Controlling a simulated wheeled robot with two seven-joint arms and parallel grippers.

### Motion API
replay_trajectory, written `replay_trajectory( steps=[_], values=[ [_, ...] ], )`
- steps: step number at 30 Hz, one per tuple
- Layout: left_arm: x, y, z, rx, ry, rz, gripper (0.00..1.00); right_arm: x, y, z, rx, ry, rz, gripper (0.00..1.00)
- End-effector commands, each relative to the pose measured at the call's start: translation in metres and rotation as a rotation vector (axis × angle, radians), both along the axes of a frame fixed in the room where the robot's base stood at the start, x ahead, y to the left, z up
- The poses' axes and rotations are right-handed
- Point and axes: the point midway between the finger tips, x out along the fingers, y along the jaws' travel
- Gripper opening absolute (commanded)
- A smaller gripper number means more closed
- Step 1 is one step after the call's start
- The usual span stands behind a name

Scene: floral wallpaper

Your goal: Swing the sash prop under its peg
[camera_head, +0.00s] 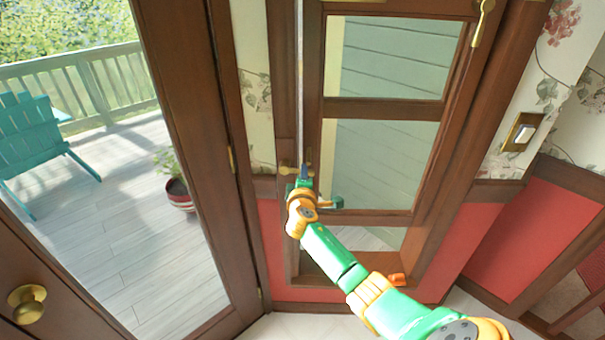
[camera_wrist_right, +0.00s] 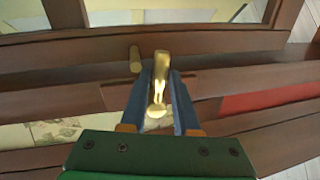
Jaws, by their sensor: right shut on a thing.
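The brass sash prop (camera_wrist_right: 161,66) shows in the right wrist view, between the blue fingers of my right gripper (camera_wrist_right: 160,100). The gripper is shut on it at the brown window frame. A short brass peg (camera_wrist_right: 135,60) stands just left of the prop in that view, apart from it. In the head view my right gripper (camera_head: 304,172) is at the left side of the window frame, with a small brass piece (camera_head: 286,169) just left of its tips. The fingers hide most of the prop there. My left gripper is not in view.
The paned window sash (camera_head: 381,107) is right of my gripper. A brass handle (camera_head: 483,22) is at its upper right. A glass door (camera_head: 182,130) with a brass knob (camera_head: 28,303) fills the left. A light switch (camera_head: 521,132) is on the right wall.

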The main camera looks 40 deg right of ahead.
Motion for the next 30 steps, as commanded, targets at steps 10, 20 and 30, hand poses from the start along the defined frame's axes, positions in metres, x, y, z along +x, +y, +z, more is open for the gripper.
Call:
replay_trajectory(
  steps=[10, 20, 30],
  values=[
    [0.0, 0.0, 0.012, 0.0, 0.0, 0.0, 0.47, 0.001, 0.001, 0.009, -0.116, 0.099, 0.001, 0.0],
    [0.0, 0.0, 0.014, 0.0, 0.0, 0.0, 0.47, 0.001, 0.0, 0.013, -0.15, 0.12, 0.0, 0.0],
    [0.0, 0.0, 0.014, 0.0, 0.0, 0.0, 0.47, 0.002, 0.0, 0.015, -0.151, 0.115, 0.0, 0.44]
  ],
)
